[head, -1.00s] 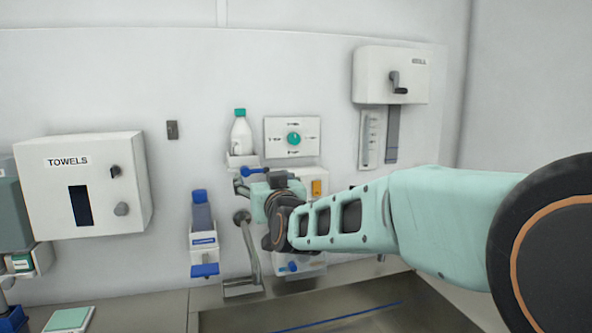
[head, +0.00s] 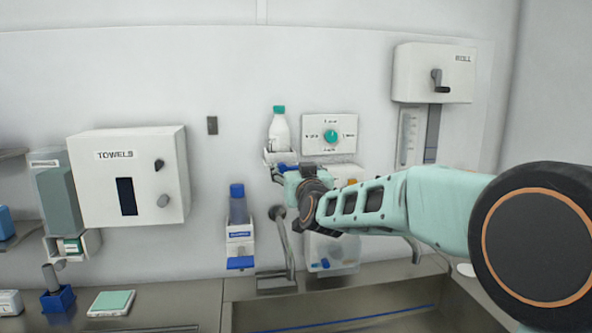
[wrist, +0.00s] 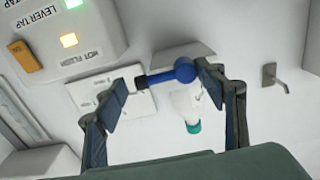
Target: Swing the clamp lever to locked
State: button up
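A lever with a dark arm and a blue ball knob (wrist: 185,69) shows in the wrist view, between the fingers of my gripper (wrist: 163,95). My gripper is open. The knob is close to the right-hand finger; I cannot tell whether they touch. In the head view my gripper (head: 284,176) is at the wall, just below the bottle, and a blue part of the lever (head: 287,167) shows by the fingers. No clamp label or locked mark is readable, and the lever's mount is partly hidden.
A white box marked LEVER TAP (wrist: 75,40) is close by. Below are a metal spout (head: 284,238) and sink (head: 350,305). A towel dispenser (head: 150,185) hangs left.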

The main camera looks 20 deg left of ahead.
jog(key=c, duration=0.7)
jog(key=shift+d+f+b, duration=0.1)
jog(key=shift+b, duration=0.25)
jog(key=shift+s+a+f+m+b, duration=0.2)
jog(key=shift+a+f+m+b, duration=0.35)
jog(key=shift+m+b, duration=2.1)
jog(key=shift+s+a+f+m+b, duration=0.15)
jog(key=shift+a+f+m+b, duration=0.45)
jog(key=shift+m+b, duration=2.1)
jog(key=shift+s+a+f+m+b, duration=0.2)
jog(key=shift+f+m+b, duration=1.05)
jog(key=shift+m, duration=2.4)
jog(key=shift+r+b, duration=0.35)
jog(key=shift+r, duration=0.05)
jog(key=o, duration=1)
jog(key=shift+o, duration=0.2)
jog(key=shift+r, duration=0.15)
